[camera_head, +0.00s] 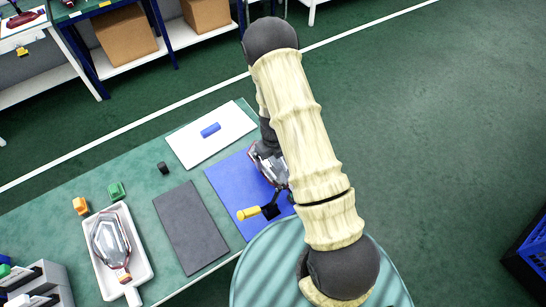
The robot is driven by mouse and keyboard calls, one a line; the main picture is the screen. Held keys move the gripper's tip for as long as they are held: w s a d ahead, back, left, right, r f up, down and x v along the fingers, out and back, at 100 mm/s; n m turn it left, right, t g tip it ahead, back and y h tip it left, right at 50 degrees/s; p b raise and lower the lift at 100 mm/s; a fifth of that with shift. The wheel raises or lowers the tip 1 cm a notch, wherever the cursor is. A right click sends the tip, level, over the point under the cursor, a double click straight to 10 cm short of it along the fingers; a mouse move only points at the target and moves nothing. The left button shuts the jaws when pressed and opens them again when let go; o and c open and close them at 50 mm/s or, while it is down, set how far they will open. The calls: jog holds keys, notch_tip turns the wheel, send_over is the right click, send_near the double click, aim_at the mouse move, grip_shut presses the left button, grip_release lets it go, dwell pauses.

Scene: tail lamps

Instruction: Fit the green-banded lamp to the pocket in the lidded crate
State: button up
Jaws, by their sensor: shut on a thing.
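My gripper (267,150) is low over the blue mat (225,181), mostly hidden behind my arm. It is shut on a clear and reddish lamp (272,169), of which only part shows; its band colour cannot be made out. Another clear lamp (108,243) lies in a white tray (139,237) at the left, with an orange-red band near its lower end. I cannot make out a lidded crate or its pocket in this view.
A yellow-handled tool (248,213) with a black head lies on the blue mat's near part. A dark grey mat (192,228), a white board (190,145) with a blue block (210,130), and small green, orange and black pieces share the table. A blue crate (532,250) stands far right.

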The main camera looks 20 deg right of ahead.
jog(key=shift+r, duration=0.2)
jog(key=shift+r+p, duration=0.8)
